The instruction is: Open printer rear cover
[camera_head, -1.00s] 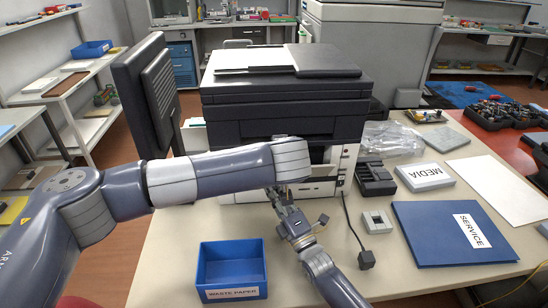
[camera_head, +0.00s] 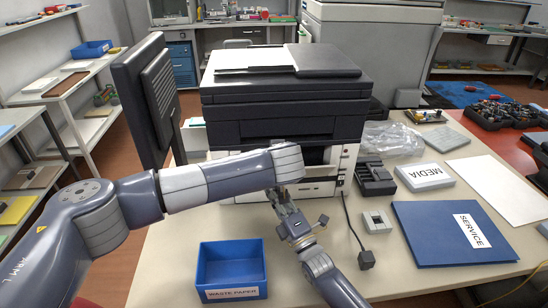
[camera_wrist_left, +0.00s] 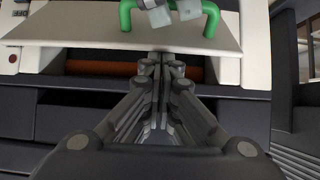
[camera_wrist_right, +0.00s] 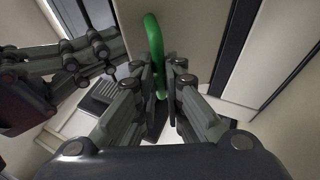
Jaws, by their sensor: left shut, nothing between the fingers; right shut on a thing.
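The printer (camera_head: 270,130) stands on the table with its dark body above a white lower part. In the left wrist view a white cover panel (camera_wrist_left: 80,28) carries a green handle (camera_wrist_left: 126,14). A gap between the panel and the dark body shows an orange-brown roller (camera_wrist_left: 100,68). My left gripper (camera_wrist_left: 162,62) is shut and empty at this gap; in the head view my left arm hides it. My right gripper (camera_head: 276,196) is low in front of the printer, shut on the green handle, which also shows in the right wrist view (camera_wrist_right: 154,50).
A blue waste paper bin (camera_head: 232,293) stands at the front of the table. A black cable and plug (camera_head: 366,259), a small grey block (camera_head: 376,221), a black holder (camera_head: 374,178) and a blue service folder (camera_head: 440,235) lie to the right. A dark monitor (camera_head: 145,95) stands left.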

